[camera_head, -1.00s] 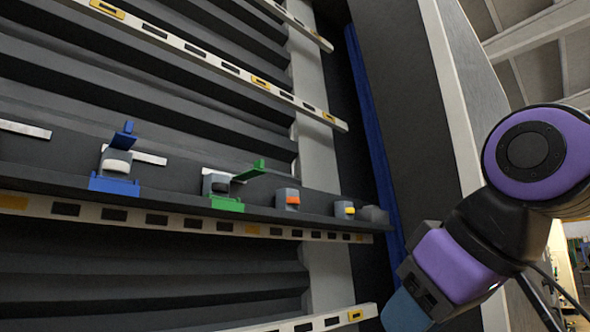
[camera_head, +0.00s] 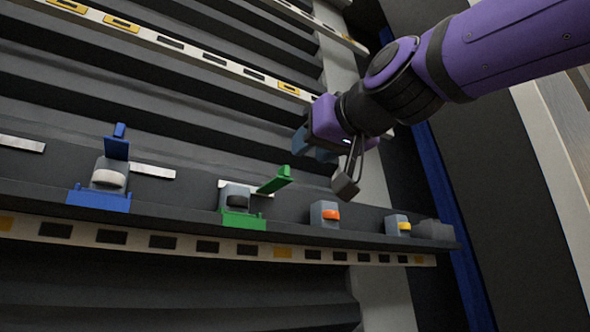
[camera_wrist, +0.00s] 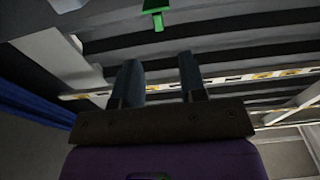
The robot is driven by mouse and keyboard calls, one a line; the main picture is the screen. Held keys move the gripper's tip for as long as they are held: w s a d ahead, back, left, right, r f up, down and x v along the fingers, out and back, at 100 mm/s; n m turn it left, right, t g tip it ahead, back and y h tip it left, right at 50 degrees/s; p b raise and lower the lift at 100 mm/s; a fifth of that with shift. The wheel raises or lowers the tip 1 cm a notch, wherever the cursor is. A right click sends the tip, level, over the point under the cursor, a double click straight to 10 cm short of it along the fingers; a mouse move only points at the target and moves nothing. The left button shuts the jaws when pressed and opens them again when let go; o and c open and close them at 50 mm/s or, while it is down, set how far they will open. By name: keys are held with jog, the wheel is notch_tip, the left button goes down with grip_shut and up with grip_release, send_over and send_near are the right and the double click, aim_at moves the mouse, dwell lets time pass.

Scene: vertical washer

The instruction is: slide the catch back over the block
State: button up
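A grey block with a white round front (camera_head: 108,178) sits in a blue base on the ledge. Its blue catch (camera_head: 117,147) stands up above it, clear of its front. To the right, a grey block with a dark round front (camera_head: 237,197) sits in a green base. Its green catch (camera_head: 274,180) sticks out to the upper right, swung away from the block. The green catch also shows at the top of the wrist view (camera_wrist: 157,10). My gripper (camera_wrist: 160,65) is open and empty, its two fingers apart. In the head view it hangs above and right of the green catch, not touching it.
Grey blocks with an orange (camera_head: 325,213) and a yellow (camera_head: 398,226) front stand farther right on the same ledge. A slotted pale rail (camera_head: 180,242) runs below it and another (camera_head: 210,57) above. A blue upright (camera_head: 440,190) stands at the right.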

aim_at(284, 167)
jog(key=shift+x, duration=4.8)
grip_shut()
